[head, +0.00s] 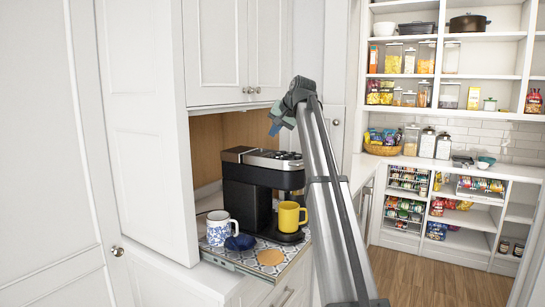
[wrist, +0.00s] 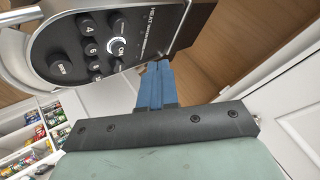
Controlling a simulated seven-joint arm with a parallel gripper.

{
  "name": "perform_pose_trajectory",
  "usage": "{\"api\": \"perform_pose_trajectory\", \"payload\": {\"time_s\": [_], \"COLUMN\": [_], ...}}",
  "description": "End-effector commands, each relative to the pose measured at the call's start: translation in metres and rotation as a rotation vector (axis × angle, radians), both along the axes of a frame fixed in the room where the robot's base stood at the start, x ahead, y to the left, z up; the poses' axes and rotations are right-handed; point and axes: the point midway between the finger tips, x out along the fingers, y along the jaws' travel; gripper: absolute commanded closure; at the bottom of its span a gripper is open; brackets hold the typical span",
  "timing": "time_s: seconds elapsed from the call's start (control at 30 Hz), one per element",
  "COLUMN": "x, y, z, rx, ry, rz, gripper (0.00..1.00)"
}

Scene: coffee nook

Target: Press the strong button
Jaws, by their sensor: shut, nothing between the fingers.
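The black and silver coffee maker (head: 243,195) stands on a patterned tray in the nook. In the wrist view its control panel (wrist: 75,30) fills the upper left, with several round dark buttons and a ringed ON button (wrist: 116,46). A larger dark button (wrist: 61,67) sits apart near the panel's rounded end; its lettering is too small to read. I cannot tell which button is the strong one. My gripper (head: 275,129) is shut and empty, above and in front of the machine. Its blue fingertips (wrist: 153,72) appear beside the panel's edge, not over a button.
A yellow mug (head: 288,217) stands under the machine's spout. A blue-patterned mug (head: 221,228), a dark blue item (head: 240,242) and a tan disc (head: 270,257) are on the tray (head: 222,257). The upper cabinet (head: 235,50) hangs close above the machine.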

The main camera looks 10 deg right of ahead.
Motion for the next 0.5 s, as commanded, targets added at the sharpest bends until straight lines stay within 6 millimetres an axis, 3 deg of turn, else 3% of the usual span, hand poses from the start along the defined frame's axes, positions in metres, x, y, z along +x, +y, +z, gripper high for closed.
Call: {"api": "perform_pose_trajectory", "payload": {"time_s": [0.3,0.5], "x": [-0.001,-0.001], "y": [0.000,0.000], "z": [-0.038,-0.048], "rx": [0.000,0.000], "ry": [0.000,0.000], "rz": [0.000,0.000], "gripper": [1.00,1.00]}}
